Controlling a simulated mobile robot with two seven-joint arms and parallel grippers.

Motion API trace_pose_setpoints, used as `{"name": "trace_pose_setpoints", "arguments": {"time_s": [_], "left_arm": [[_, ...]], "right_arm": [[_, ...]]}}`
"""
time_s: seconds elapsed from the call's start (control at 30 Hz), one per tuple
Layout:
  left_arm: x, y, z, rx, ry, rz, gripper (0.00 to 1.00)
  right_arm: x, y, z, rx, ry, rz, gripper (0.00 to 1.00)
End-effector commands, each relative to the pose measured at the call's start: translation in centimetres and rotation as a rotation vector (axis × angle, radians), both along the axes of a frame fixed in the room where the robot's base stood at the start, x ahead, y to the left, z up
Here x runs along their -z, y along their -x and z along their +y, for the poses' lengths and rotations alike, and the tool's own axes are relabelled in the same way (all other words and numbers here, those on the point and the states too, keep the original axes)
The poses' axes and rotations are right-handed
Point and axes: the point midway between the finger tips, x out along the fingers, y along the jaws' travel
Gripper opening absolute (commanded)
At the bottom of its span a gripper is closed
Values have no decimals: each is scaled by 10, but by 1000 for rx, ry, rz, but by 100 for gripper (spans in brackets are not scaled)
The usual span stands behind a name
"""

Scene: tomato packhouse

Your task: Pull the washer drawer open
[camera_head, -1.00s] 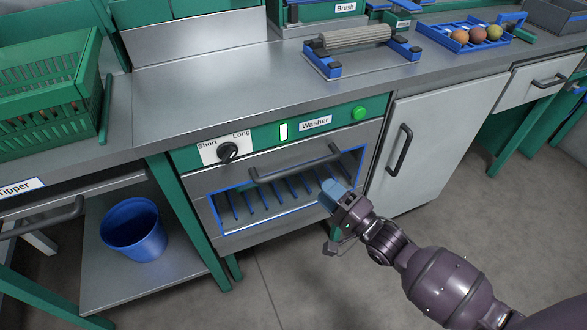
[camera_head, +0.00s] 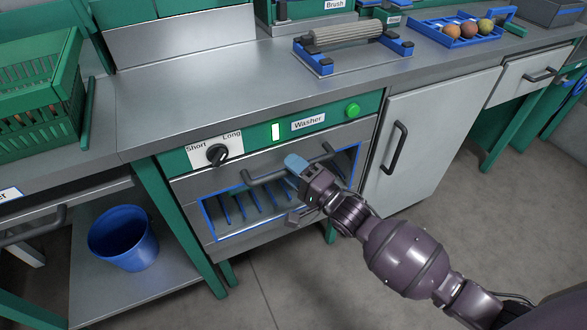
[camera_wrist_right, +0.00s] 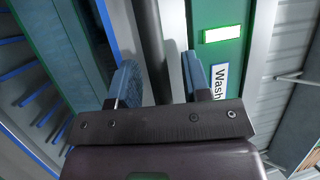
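The washer (camera_head: 330,118) is built in under the steel counter. Its drawer (camera_head: 186,185) has a blue-edged window with slats behind it and looks flush with the housing. The drawer's dark bar handle (camera_head: 264,178) runs across above the window. My right gripper (camera_head: 296,163) is at the middle of this handle. In the right wrist view, its two blue fingers (camera_wrist_right: 158,75) are apart, with the handle (camera_wrist_right: 151,40) between them. A gap shows on the bar's right side; contact on the left is unclear. My left gripper is not in view.
A black Short/Long knob (camera_head: 217,154) and a green button (camera_head: 352,110) sit above the drawer. A cupboard (camera_head: 430,130) stands right of it. A blue bucket (camera_head: 123,238) stands on the lower shelf at left. The floor in front is clear.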

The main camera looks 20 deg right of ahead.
Motion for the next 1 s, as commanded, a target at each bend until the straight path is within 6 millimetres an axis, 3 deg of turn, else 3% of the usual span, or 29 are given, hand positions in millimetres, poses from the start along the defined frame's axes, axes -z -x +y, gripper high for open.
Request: {"name": "trace_pose_setpoints", "arguments": {"time_s": [0.03,0.3,0.67,0.87,1.0], "left_arm": [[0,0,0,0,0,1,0],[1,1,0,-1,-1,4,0],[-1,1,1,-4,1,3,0],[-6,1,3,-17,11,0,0],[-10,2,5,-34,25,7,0]], "right_arm": [[0,0,0,0,0,0,38],[0,0,0,0,0,0,0],[-1,6,0,0,-1,0,0],[-4,28,-1,1,-1,-3,0],[-6,55,-3,2,-2,-3,0]]}}
